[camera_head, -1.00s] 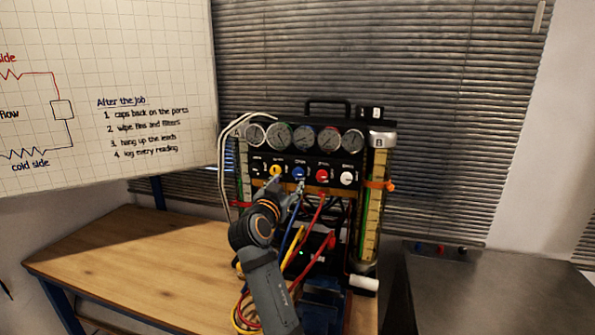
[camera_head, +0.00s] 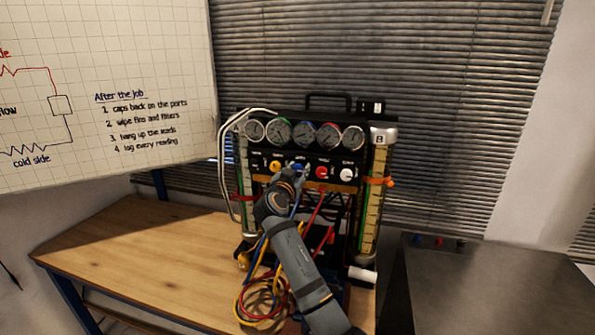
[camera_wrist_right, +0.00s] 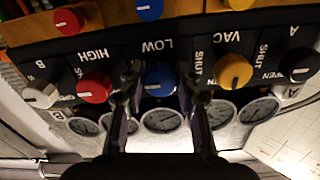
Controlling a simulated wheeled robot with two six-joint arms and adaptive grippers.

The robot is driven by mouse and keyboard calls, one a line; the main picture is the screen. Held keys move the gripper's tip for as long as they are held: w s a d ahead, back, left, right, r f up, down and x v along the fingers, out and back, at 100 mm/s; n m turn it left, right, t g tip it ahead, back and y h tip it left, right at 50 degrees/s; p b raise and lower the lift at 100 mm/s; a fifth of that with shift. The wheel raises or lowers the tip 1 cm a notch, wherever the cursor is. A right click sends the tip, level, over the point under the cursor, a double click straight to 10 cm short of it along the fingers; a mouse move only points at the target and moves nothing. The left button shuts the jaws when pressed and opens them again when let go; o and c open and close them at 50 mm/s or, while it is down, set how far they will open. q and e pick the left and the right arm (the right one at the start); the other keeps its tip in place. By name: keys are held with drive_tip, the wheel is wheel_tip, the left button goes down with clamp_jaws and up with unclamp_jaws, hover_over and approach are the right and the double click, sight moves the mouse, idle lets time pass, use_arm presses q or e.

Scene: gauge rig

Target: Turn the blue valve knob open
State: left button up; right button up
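The blue valve knob (camera_head: 298,168) is under the row of gauges on the black manifold panel (camera_head: 262,160), between the yellow and red knobs. In the right wrist view the blue knob (camera_wrist_right: 160,79) sits under the upside-down LOW label, between the two fingers of my right gripper (camera_wrist_right: 160,90). The fingers stand on either side of it; a narrow gap seems to show on each side, so I see no clear grip. In the head view my right gripper (camera_head: 297,178) is at the panel, partly hidden by its own wrist. My left gripper is not in view.
The yellow knob (camera_wrist_right: 233,71) and red knob (camera_wrist_right: 95,87) flank the fingers closely. Red, blue and yellow hoses (camera_head: 262,305) hang below the panel and coil on the wooden bench (camera_head: 150,255). The bench's left part is clear. A grey cabinet (camera_head: 480,285) stands at right.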

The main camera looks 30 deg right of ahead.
clamp_jaws()
drive_tip(key=shift+n, duration=0.8)
drive_tip(key=shift+n+b, duration=0.35)
drive_tip(key=shift+n, duration=0.85)
drive_tip(key=n, duration=0.3)
drive_tip(key=shift+n+p, duration=0.3)
drive_tip(key=shift+n, duration=0.1)
drive_tip(key=n+p, duration=0.1)
drive_tip(key=n, duration=0.3)
drive_tip(key=shift+p, duration=0.35)
drive_tip(key=n+p, duration=0.3)
drive_tip(key=n, duration=0.3)
drive_tip(key=shift+f, duration=0.1)
